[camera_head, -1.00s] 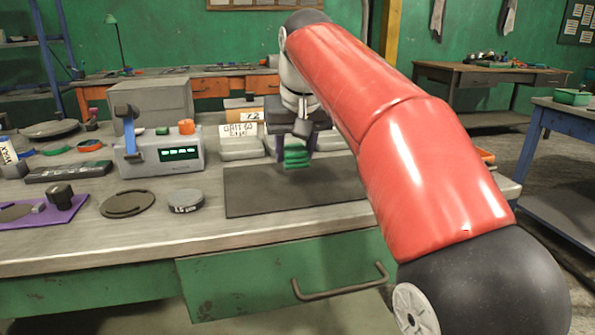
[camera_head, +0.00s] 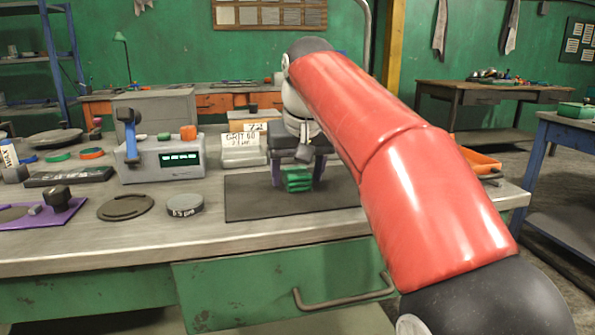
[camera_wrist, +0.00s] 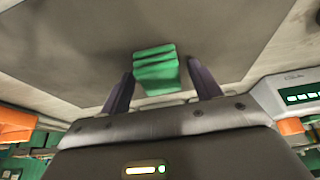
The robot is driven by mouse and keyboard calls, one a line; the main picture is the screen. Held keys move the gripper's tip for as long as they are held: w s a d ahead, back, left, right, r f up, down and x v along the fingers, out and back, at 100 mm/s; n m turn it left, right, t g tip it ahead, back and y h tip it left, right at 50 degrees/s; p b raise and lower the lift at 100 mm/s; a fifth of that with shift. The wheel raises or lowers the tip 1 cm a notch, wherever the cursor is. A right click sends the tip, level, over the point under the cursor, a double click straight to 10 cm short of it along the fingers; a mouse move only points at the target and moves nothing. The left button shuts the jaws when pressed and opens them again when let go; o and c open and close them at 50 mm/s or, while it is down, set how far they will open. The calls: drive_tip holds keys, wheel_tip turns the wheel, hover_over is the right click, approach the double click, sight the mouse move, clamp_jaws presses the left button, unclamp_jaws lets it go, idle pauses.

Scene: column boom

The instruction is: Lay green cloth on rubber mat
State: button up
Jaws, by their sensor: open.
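The green cloth (camera_head: 298,180) is a small folded stack lying on the dark rubber mat (camera_head: 245,198), toward its far middle. It also shows in the wrist view (camera_wrist: 156,70), with bare mat (camera_wrist: 85,45) around it. My gripper (camera_head: 298,182) is low over the mat with its fingers spread, one on each side of the cloth. In the wrist view my gripper (camera_wrist: 159,84) shows gaps between both fingers and the cloth.
Left of the mat are a grey round tin (camera_head: 185,205), a dark disc (camera_head: 126,207) and a grey device with a green display (camera_head: 180,160). An orange bin (camera_head: 478,163) is at right. The mat's front is clear.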

drive_tip(key=shift+r, duration=0.1)
drive_tip(key=p+v, duration=0.4)
drive_tip(key=v, duration=0.8)
drive_tip(key=shift+d, duration=0.15)
drive_tip(key=s+d+f+m, duration=0.1)
drive_tip(key=s+d+f, duration=0.65)
drive_tip(key=d, duration=0.25)
drive_tip(key=s+d+f+m, duration=0.1)
drive_tip(key=s+d+f, duration=0.2)
drive_tip(key=s+f, duration=0.4)
drive_tip(key=s+d+f+m+t+h, duration=0.1)
drive_tip(key=s+d+f, duration=0.2)
drive_tip(key=s+f, duration=0.4)
wheel_tip(320, 180, down, 7)
drive_tip(key=shift+d+f, duration=0.1)
drive_tip(key=shift+d, duration=0.2)
